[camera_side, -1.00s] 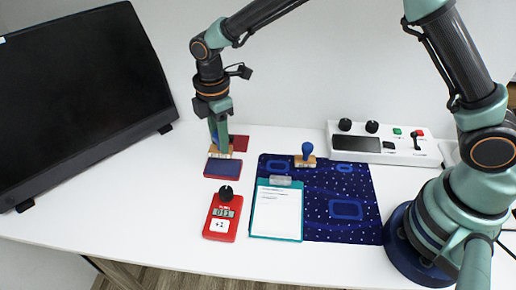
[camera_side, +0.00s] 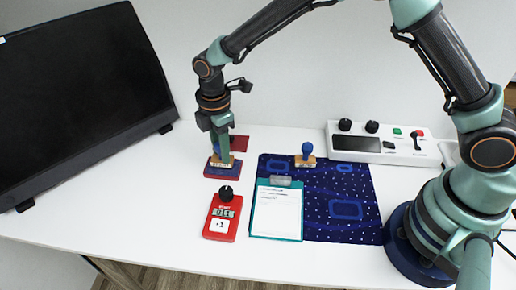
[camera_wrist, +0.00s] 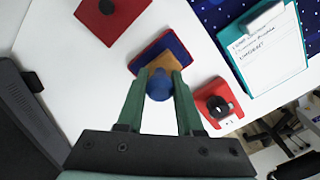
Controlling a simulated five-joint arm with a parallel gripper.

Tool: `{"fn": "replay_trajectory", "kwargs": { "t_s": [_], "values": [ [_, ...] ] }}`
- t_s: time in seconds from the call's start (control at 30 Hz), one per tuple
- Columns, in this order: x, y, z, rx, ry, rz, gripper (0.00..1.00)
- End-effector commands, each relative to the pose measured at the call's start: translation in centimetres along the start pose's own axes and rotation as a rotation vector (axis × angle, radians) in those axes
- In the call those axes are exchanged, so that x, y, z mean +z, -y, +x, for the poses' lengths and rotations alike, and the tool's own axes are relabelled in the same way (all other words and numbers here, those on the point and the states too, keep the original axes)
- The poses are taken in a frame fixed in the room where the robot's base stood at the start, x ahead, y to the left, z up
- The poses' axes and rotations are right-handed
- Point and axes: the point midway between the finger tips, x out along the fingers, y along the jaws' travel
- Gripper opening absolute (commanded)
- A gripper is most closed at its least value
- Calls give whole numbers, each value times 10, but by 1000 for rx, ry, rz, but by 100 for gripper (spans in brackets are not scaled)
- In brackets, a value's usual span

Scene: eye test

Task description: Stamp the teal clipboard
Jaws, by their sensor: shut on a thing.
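My gripper (camera_side: 222,148) is shut on a stamp with a blue handle (camera_wrist: 159,86) and a wooden base (camera_side: 222,163). The stamp is upright over the blue ink pad (camera_side: 212,170) in its red case, and its base appears to rest on the pad. In the wrist view the pad (camera_wrist: 178,46) shows behind the base; the stamp's underside is hidden. The teal clipboard (camera_side: 277,228) lies on the dark blue mat to the right, with white paper under its clip. It also shows at upper right in the wrist view (camera_wrist: 289,66).
A second blue-handled stamp (camera_side: 306,155) stands on the starry mat (camera_side: 345,228). A dark red lid or case (camera_side: 240,143) is behind my gripper. A white control panel (camera_side: 385,145) stands at the back right; a black screen (camera_side: 80,95) at left.

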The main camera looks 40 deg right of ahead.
Motion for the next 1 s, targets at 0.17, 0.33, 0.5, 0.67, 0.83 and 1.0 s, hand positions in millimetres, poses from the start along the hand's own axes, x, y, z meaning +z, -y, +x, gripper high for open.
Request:
{"fn": "replay_trajectory", "kwargs": {
  "t_s": [0.17, 0.33, 0.5, 0.67, 0.83, 1.0],
  "values": [
    [0, 0, 0, 0, 0, 0, 0],
    [0, 0, 1, 0, 0, 0, 0],
    [0, 0, 3, 0, 0, 0, 0],
    [0, 0, 4, 0, 0, 0, 0],
    [0, 0, 6, 0, 0, 0, 0],
    [0, 0, 8, 0, 0, 0, 0]
  ]
}}
